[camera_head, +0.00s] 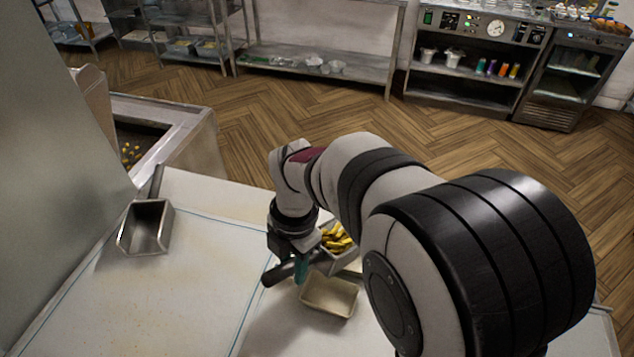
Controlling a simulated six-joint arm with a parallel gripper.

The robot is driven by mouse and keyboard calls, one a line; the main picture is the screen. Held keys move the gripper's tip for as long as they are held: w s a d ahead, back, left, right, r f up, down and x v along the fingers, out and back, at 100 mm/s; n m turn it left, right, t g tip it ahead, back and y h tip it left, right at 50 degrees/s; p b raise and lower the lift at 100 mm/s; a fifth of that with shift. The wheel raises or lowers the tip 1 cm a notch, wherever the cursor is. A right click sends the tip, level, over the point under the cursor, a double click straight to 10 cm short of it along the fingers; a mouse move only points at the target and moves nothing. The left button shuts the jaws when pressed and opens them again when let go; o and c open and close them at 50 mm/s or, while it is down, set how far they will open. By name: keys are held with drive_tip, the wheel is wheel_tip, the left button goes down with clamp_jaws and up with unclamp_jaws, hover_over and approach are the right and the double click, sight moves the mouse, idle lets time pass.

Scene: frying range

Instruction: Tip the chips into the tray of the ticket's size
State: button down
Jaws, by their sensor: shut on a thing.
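My gripper (297,268) points down and is shut on the dark handle (275,275) of a metal scoop (346,257). Yellow chips (336,236) lie in the scoop, partly hidden behind my arm. A shallow beige tray (328,297) stands on the white counter just below and in front of the scoop. The scoop appears to be above the tray's far edge; I cannot tell its exact height or whether it touches. No chips show in the tray. No ticket is readable, and my arm hides the counter's right part.
An empty metal scoop (147,228) lies at the left of the counter (190,285). A fryer basin (165,135) with some chips stands beyond it, beside a large grey panel (55,170). Shelves (320,66) line the far wall.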

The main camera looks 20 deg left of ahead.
drive_tip(key=shift+w+d+r+g+y, duration=0.35)
drive_tip(key=shift+w+r+g, duration=0.3)
drive_tip(key=shift+w+r, duration=0.1)
drive_tip(key=shift+w+d+r+g+y, duration=0.3)
drive_tip(key=shift+w+d+r+g, duration=0.1)
drive_tip(key=shift+w+r+g, duration=0.25)
drive_tip(key=shift+w+d+r+g+y, duration=0.35)
drive_tip(key=shift+w+r+g, duration=0.25)
drive_tip(key=shift+w+r, duration=0.2)
drive_tip(key=s+a+f+t+h, duration=0.3)
drive_tip(key=s+f+t+h, duration=0.1)
drive_tip(key=s+f+t, duration=0.3)
drive_tip(key=shift+s+a+f+t, duration=0.15)
drive_tip(key=shift+a+t, duration=0.15)
drive_tip(key=shift+t, duration=0.1)
